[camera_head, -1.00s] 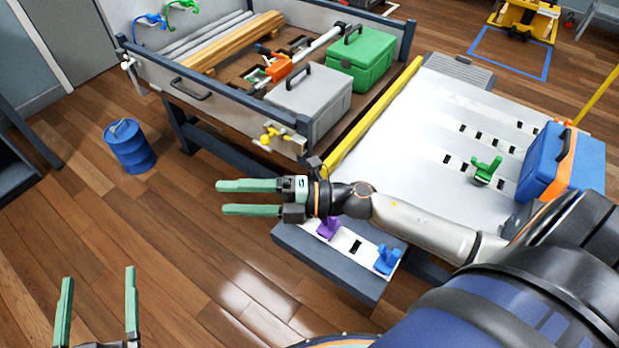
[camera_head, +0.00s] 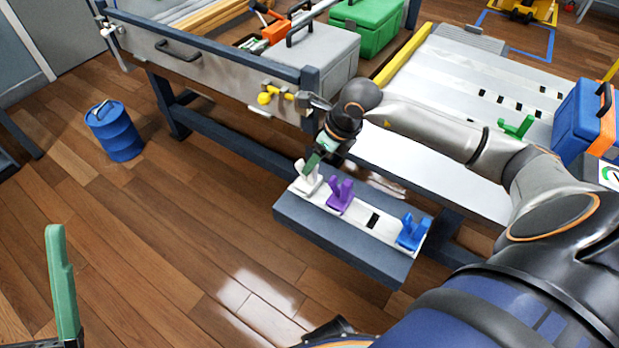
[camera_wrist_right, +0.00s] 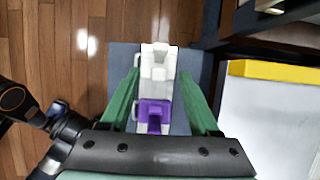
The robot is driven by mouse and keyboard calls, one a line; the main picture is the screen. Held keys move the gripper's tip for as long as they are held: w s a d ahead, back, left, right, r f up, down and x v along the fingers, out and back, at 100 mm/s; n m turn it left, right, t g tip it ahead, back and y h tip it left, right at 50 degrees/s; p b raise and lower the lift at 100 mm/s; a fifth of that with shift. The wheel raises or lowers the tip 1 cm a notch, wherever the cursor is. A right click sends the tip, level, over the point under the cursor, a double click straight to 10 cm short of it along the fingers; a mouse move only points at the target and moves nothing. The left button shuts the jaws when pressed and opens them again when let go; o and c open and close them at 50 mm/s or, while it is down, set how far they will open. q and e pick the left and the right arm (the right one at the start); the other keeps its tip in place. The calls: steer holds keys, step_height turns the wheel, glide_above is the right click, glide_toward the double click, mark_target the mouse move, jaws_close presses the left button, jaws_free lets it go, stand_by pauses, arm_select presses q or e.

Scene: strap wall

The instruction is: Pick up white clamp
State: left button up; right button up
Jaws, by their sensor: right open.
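The white clamp (camera_head: 308,177) stands at the left end of a pale strip on a low grey step, left of the purple clamp (camera_head: 341,194). My right gripper (camera_head: 313,163) points down over the white clamp, and one green finger overlaps it in the head view. In the right wrist view the white clamp (camera_wrist_right: 157,68) lies between the open fingers (camera_wrist_right: 160,78), with no contact visible. The purple clamp (camera_wrist_right: 153,112) is nearer the palm in that view. One finger of my left gripper (camera_head: 62,285) shows at lower left; its other finger is out of frame.
The blue clamp (camera_head: 413,231) stands at the strip's right end. The workbench (camera_head: 225,85) with a yellow clamp (camera_head: 273,95) on its side is behind the step. A blue barrel (camera_head: 115,130) stands left. The floor in front is clear.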

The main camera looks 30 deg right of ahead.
mark_target(308, 178)
steer(key=shift+w+a+b+x, duration=0.15)
steer(key=shift+b+x, duration=0.45)
steer(key=shift+x, duration=1)
steer(key=shift+w+a+b+x, duration=0.15)
steer(key=shift+b+x, duration=0.4)
steer(key=shift+x, duration=1)
steer(key=shift+d+r, duration=0.1)
steer(key=shift+r, duration=0.05)
steer(key=shift+c, duration=0.2)
jaws_close()
